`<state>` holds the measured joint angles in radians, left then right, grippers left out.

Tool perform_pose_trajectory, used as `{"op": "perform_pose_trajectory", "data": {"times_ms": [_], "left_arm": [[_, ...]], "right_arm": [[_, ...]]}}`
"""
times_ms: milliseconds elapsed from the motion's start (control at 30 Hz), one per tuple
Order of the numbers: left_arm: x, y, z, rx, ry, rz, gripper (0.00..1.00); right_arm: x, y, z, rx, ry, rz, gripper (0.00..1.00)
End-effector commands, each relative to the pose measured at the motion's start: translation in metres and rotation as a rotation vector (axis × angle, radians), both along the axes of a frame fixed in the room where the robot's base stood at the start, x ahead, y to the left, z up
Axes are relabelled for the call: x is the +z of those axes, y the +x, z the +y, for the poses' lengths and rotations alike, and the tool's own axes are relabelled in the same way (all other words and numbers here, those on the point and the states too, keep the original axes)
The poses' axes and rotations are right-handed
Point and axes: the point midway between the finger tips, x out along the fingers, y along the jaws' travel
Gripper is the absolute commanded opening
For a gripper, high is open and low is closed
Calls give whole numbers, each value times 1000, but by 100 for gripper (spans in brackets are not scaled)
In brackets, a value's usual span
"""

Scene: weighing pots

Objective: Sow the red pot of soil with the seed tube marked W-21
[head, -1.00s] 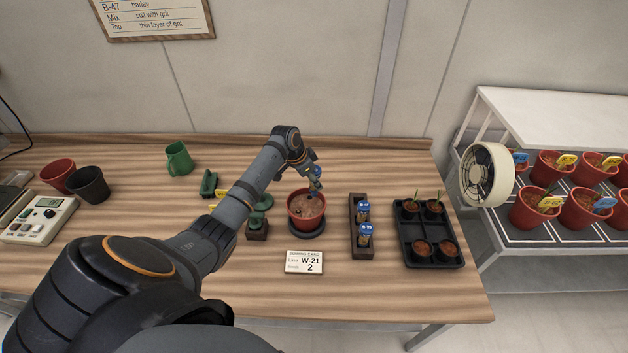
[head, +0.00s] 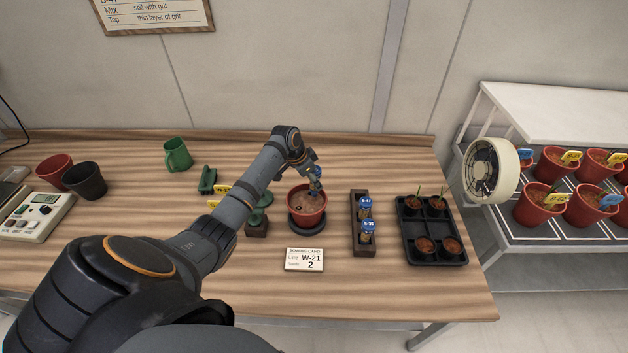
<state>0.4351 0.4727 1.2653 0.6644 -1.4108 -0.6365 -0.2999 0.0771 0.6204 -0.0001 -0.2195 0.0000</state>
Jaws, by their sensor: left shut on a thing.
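The red pot of soil (head: 306,210) stands on a dark saucer (head: 307,229) in the middle of the bench. My left gripper (head: 315,182) is above the pot's back right rim. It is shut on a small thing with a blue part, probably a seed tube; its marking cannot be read. The sowing card (head: 304,260) in front of the pot reads line W-21, seeds 2. A dark tube rack (head: 358,247) right of the pot holds two blue-capped tubes, seemingly marked B-47 (head: 365,206) and another (head: 367,230) too small to read surely. My right gripper is out of view.
A black tray (head: 434,259) with several small pots stands right of the rack. A dark green-topped block (head: 257,226) stands close left of the pot. A green mug (head: 178,155), a black pot (head: 85,181) and a scale (head: 37,215) are further left. The front bench is clear.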

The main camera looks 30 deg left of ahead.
Motion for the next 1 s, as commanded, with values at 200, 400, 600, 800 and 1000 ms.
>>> {"op": "perform_pose_trajectory", "data": {"times_ms": [200,400,600,800,1000], "left_arm": [[-4,0,0,0,0,0,12],[-7,0,0,0,0,0,12],[-10,0,0,0,0,0,12],[-11,0,0,0,0,0,12],[-11,0,0,0,0,0,12]], "right_arm": [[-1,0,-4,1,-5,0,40],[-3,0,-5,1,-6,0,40],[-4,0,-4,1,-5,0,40],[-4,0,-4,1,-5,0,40],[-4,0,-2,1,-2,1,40]]}}
